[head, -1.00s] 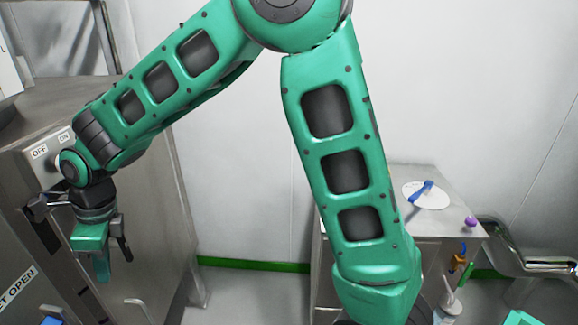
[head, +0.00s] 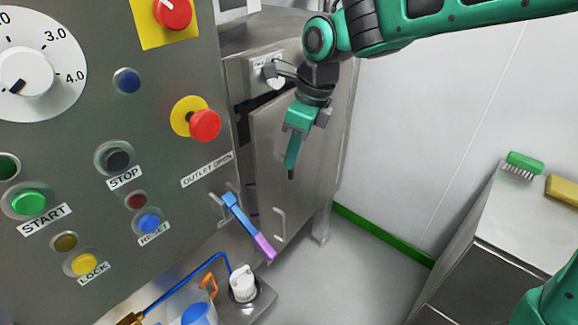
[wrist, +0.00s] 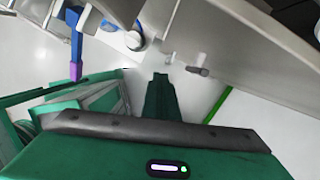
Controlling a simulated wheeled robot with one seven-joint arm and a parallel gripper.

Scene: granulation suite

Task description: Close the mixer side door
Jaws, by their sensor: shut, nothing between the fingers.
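The mixer side door (head: 320,155) is a plain steel panel on the side of the mixer cabinet, past the control panel's right edge. A dark gap shows along its left edge, so it looks ajar. A bar handle (head: 280,225) sits low on it. My gripper (head: 291,172) points down in front of the door's upper part, with its fingers together and nothing held. I cannot tell whether it touches the door. In the wrist view, the fingers (wrist: 160,85) point toward a steel panel at upper right with a small handle (wrist: 198,71).
The control panel (head: 100,205) with buttons fills the left. A blue and purple lever (head: 248,225) sticks out below the outlet label. A white-capped bottle (head: 243,283) stands low. A steel cabinet (head: 500,240) with brushes is at right; clear floor (head: 350,275) lies between.

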